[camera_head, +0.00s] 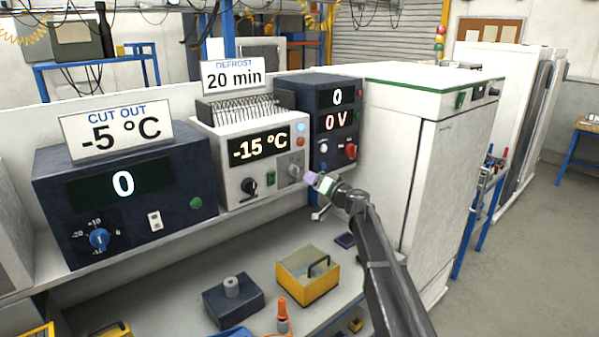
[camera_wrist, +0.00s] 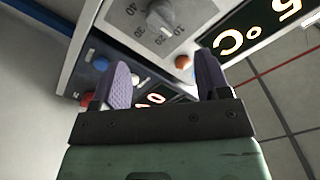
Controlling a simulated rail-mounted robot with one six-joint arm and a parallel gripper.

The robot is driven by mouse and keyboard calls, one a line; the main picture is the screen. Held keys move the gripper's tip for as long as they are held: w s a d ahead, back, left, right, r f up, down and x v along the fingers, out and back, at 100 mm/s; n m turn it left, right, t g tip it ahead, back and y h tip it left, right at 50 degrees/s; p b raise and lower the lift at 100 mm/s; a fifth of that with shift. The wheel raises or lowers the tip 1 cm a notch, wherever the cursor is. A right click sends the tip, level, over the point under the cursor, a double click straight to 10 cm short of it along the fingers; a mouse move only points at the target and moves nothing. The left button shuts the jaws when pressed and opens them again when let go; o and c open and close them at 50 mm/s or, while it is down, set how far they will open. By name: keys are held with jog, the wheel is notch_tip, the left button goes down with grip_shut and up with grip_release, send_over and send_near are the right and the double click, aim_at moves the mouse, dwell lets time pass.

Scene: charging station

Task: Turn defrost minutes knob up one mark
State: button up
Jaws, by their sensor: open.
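The white controller, under a sign (camera_head: 233,75) reading "DEFROST 20 min", shows -15 °C. Its grey knob (camera_head: 294,170) sits at the right of its front, and it also shows in the wrist view (camera_wrist: 162,16) on a grey dial plate with number marks. The mark at its pointer is too small to read surely. My gripper (camera_head: 312,179) is just in front of and to the right of this knob. In the wrist view my gripper (camera_wrist: 165,80) is open, its two purple-grey fingers apart with nothing between them. The knob lies beyond the fingertips, apart from them.
A black knob (camera_head: 249,186) and a green switch (camera_head: 271,179) are beside it. A dark power supply (camera_head: 335,120) reading 0 V stands close on the right. A dark unit (camera_head: 125,195) with a blue knob stands left. A yellow box (camera_head: 307,276) lies on the lower bench.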

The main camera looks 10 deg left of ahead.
aim_at(297, 177)
jog(key=x, duration=1)
jog(key=shift+a, duration=0.1)
jog(key=c, duration=0.9)
jog(key=shift+m, duration=0.3)
jog(key=m, duration=0.4)
jog(key=shift+f, duration=0.1)
jog(key=shift+m, duration=2.6)
